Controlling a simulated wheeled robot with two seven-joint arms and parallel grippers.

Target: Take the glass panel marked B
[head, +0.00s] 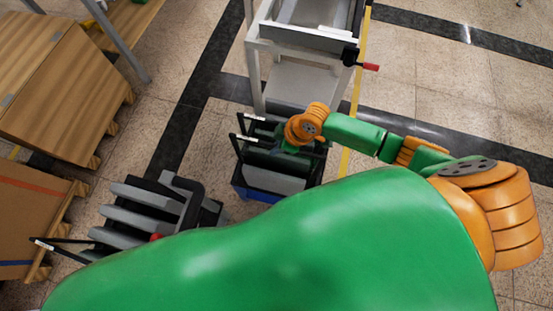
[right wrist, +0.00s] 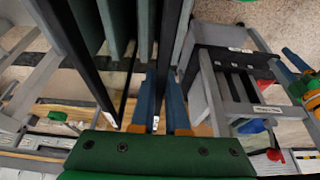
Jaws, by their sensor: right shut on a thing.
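My right gripper (head: 291,137) is over the blue-based rack (head: 237,181), its fingers hidden by the wrist in the head view. In the right wrist view the two blue fingers of the right gripper (right wrist: 163,105) are closed around a thin dark panel (right wrist: 161,85). A small white label sits on its edge between the fingers, too small to read. More upright grey-green and dark panels (right wrist: 116,25) stand beside it, close to the left finger. I cannot tell which panel is marked B. My left gripper is not in view.
A second slotted rack (head: 140,207) with grey dividers and a dark panel (head: 62,250) stands to the left. A white-grey frame (head: 254,75) with a red handle (head: 370,67) stands just behind the blue-based rack. Wooden crates (head: 50,85) line the left side. Floor is open at right.

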